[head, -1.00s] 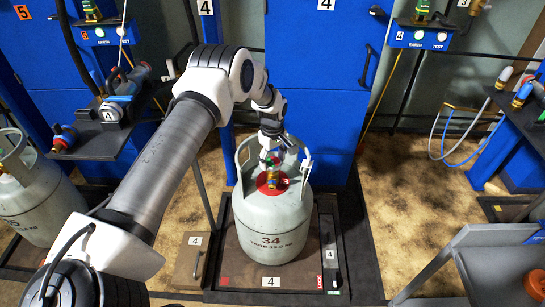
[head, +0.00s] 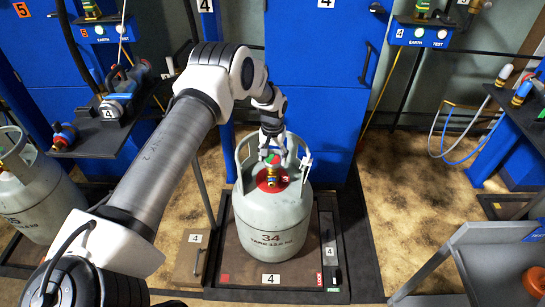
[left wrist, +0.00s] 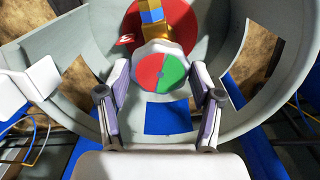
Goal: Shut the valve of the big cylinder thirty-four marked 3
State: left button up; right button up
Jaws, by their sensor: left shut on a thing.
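The big grey cylinder (head: 262,215) printed 34 stands upright on a dark platform, below the middle of the head view. On its top is a red disc (head: 284,179) with a white mark that looks like a 3. The valve knob, with a red and green top, shows inside the cylinder's collar in the left wrist view (left wrist: 163,72). A brass outlet (left wrist: 152,30) with a blue and yellow end sits beyond it. My left gripper (left wrist: 161,75) reaches into the collar from above, shut on the knob with one finger on each side. My right gripper is not in view.
The collar (left wrist: 50,60) rises around the knob and fingers. A second grey cylinder (head: 38,200) stands at the left. A blue cabinet (head: 318,50) is behind. A grey tray (head: 500,265) is at the lower right. Shelves with connectors flank both sides.

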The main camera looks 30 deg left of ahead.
aim_at(273, 159)
pick_arm(q)
jog(key=m, duration=0.6)
jog(key=shift+f+b, duration=0.1)
jog(key=shift+b, duration=0.3)
jog(key=m, duration=0.6)
jog(key=shift+b, duration=0.35)
jog(key=o, duration=1.1)
jog(key=shift+o, duration=0.2)
notch_tip(273, 159, up, 12)
